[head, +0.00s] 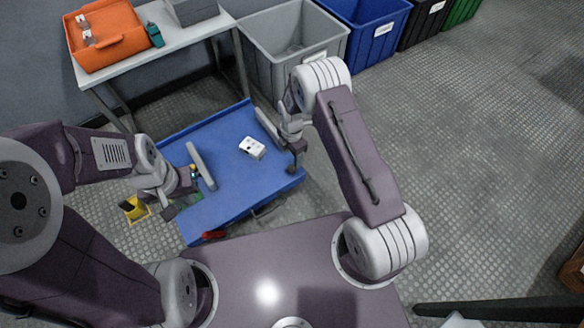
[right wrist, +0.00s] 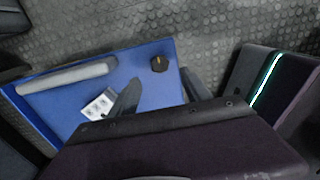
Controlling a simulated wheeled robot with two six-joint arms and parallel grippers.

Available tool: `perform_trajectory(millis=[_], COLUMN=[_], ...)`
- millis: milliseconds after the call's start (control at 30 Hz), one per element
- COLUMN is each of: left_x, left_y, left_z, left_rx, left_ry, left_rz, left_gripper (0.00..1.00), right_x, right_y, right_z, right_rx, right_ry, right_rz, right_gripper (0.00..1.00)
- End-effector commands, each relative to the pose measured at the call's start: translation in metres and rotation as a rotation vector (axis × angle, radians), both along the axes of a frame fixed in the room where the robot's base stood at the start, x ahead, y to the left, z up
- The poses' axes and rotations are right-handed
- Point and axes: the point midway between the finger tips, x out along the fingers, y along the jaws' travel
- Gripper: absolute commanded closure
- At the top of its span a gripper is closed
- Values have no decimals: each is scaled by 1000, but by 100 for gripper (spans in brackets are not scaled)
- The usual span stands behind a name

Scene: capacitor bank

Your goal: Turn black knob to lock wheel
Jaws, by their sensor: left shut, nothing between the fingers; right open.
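The black knob (right wrist: 159,64) stands on the blue cart top (right wrist: 75,108), near a corner, in the right wrist view. It has a small orange mark on top. In the head view the knob (head: 291,169) shows dark at the cart's right corner. My right gripper (head: 294,146) is open and empty beside the knob. Its two dark fingers (right wrist: 158,92) show just below the knob in the right wrist view, apart from it. My left gripper (head: 188,184) is shut and empty over the cart's left edge. The wheel is not clearly visible.
A white block (head: 252,148) with dark spots lies on the cart. A yellow object (head: 134,208) is left of the cart. A grey bin (head: 297,42) and a table with an orange case (head: 105,38) stand behind.

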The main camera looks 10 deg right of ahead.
Motion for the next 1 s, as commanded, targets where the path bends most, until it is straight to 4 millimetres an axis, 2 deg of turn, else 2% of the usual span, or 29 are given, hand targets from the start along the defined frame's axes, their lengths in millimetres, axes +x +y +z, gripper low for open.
perform_trajectory(millis=[33, 300, 400, 633, 833, 1000], left_x=[0, 0, 0, 0, 0, 0], left_y=[0, 0, 0, 0, 0, 0], left_z=[-12, -54, -60, -57, -57, -56], left_rx=[0, 0, 0, 0, 0, 0], left_ry=[0, 1, 1, 1, 1, 1], left_rz=[0, 0, 0, 0, 0, 0], left_gripper=[100, 100, 100, 100, 100, 100], right_x=[-1, 0, 0, 0, 0, 0], right_y=[0, 0, 0, 0, 0, 0], right_z=[-15, -72, -81, -78, -78, -78], right_rx=[0, 0, 0, 0, 0, 0], right_ry=[1, 0, 1, 0, 0, 0], right_rz=[-1, -1, -2, -2, -2, -6], right_gripper=[44, 44, 44, 44, 99, 100])
